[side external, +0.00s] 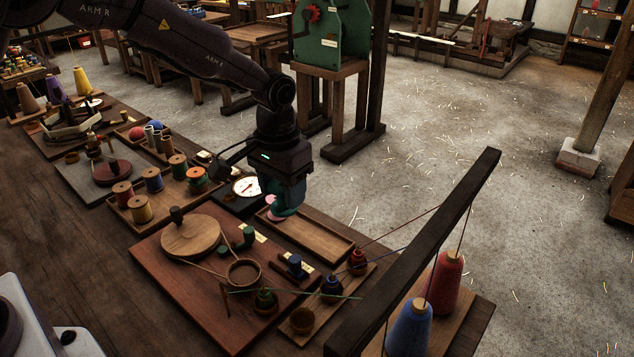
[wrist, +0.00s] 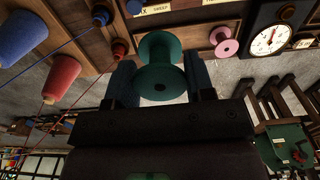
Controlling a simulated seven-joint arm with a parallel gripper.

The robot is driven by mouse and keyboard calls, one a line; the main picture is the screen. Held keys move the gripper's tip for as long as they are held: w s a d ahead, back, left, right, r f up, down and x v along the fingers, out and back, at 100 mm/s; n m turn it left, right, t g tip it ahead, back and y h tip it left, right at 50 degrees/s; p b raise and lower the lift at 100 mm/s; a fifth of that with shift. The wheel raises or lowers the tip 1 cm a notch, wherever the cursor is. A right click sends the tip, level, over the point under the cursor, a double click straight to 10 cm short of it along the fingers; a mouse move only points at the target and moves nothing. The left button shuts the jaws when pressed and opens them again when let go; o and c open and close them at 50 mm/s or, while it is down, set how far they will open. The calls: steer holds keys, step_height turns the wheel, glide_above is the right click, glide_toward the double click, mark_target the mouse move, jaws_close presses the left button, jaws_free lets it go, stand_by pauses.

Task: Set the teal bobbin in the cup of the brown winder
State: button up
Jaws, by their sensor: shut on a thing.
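In the wrist view the teal bobbin (wrist: 160,65) sits between the two fingers, one flange facing the camera. The brown winder (side external: 165,270) is a flat reddish-brown board with a round wooden disc (side external: 190,236) and, at its near right, a round open cup (side external: 243,272). The cup looks empty, though its inside is dark. The bobbin is apart from the cup, behind it and to its right.
A pink spool (wrist: 224,40) lies in the shallow tray (side external: 312,240) beside my gripper. A dial (side external: 246,187) stands left of it. Taut threads run to a dark beam (side external: 420,250) at right.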

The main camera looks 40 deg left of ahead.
steer(key=s+a+f, duration=0.2)
steer(key=s+f, duration=0.1)
steer(key=s, duration=0.6)
steer(key=shift+a+f, duration=0.1)
steer(key=shift+f, duration=2.8)
steer(key=shift+f, duration=0.2)
steer(key=shift+f, duration=0.8)
steer(key=shift+f, duration=0.1)
steer(key=o, duration=1.2)
